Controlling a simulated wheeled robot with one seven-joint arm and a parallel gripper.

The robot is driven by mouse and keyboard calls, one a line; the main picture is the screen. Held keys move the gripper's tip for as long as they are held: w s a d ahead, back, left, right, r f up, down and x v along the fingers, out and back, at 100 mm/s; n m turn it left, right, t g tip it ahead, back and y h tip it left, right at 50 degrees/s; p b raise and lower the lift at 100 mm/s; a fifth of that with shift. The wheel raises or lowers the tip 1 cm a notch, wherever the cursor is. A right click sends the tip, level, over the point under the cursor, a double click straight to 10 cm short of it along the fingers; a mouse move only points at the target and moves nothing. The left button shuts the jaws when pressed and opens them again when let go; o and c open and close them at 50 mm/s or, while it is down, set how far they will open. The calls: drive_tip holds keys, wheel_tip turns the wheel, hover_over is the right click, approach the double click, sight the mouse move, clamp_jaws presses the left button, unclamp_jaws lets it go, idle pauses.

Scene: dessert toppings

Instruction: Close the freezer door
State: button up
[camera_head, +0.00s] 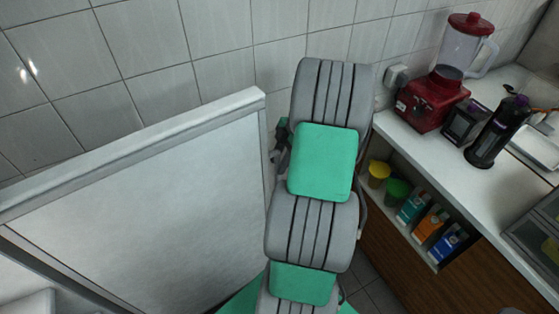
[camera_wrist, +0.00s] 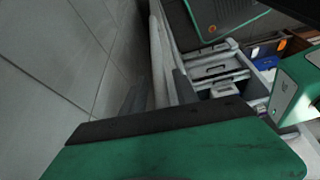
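The freezer door (camera_head: 150,210) stands open as a large white panel at the left of the head view, its thick top edge running up to the right along the tiled wall. In the wrist view, a narrow pale upright edge (camera_wrist: 160,60), apparently the door's, rises behind my fingers. My gripper (camera_wrist: 160,92) shows two dark fingers standing apart, with the pale edge seen between them. I cannot tell whether they touch it. In the head view my gripper is hidden behind my own arm, which covers the door's right end.
A white counter (camera_head: 455,150) at the right holds a red blender (camera_head: 440,90) and a black bottle (camera_head: 497,132). Cartons (camera_head: 430,224) and small tubs stand on the shelf below. The tiled wall (camera_head: 170,45) is close behind the door. Pale drawers or shelves (camera_wrist: 215,68) show beyond my gripper.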

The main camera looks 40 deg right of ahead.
clamp_jaws()
idle(1.2)
